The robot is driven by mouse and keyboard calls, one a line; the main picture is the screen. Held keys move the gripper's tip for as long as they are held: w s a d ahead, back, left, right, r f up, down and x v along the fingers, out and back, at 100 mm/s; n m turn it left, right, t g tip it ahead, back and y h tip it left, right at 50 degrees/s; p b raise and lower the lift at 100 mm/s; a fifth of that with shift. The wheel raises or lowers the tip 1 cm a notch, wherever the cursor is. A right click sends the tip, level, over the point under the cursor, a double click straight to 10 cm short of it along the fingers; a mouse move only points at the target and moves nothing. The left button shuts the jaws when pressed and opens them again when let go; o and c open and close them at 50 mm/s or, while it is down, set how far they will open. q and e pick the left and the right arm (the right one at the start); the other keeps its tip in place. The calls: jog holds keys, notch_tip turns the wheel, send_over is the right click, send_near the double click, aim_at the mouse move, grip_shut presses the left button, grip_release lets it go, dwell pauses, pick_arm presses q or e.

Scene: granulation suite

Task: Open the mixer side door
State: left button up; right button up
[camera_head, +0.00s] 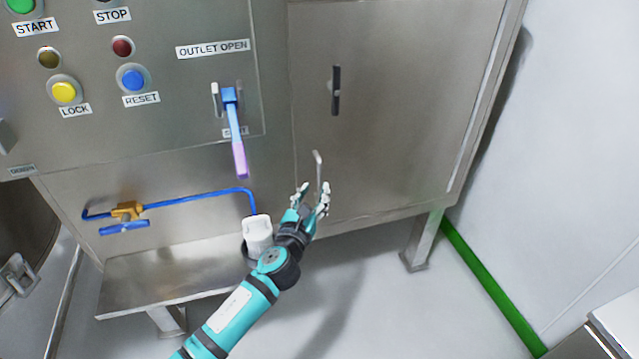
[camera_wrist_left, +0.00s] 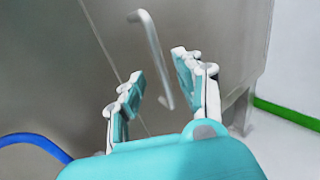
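The mixer side door (camera_head: 390,120) is a grey steel panel on the right part of the mixer front, and it looks closed. A thin bent metal handle (camera_head: 318,170) stands out near its lower left edge. A dark vertical latch or grip (camera_head: 336,90) sits higher on the door. My left gripper (camera_head: 312,190) is open at the lower end of the handle. In the left wrist view the handle (camera_wrist_left: 152,50) runs down between the two fingers (camera_wrist_left: 162,85); I cannot tell whether they touch it. My right gripper is not in view.
Left of the door is a control panel with buttons (camera_head: 65,92) and a blue and purple outlet lever (camera_head: 235,130). A blue pipe with a brass valve (camera_head: 127,210) and a white container (camera_head: 257,232) are below. Open floor lies in front; a pale cabinet (camera_head: 612,325) is lower right.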

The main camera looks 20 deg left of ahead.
aim_at(319, 184)
pick_arm(q)
jog(key=w, duration=0.5)
jog(key=shift+b, duration=0.35)
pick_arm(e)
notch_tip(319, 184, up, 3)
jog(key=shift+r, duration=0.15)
pick_arm(q)
grip_shut()
jog(key=shift+f, duration=0.1)
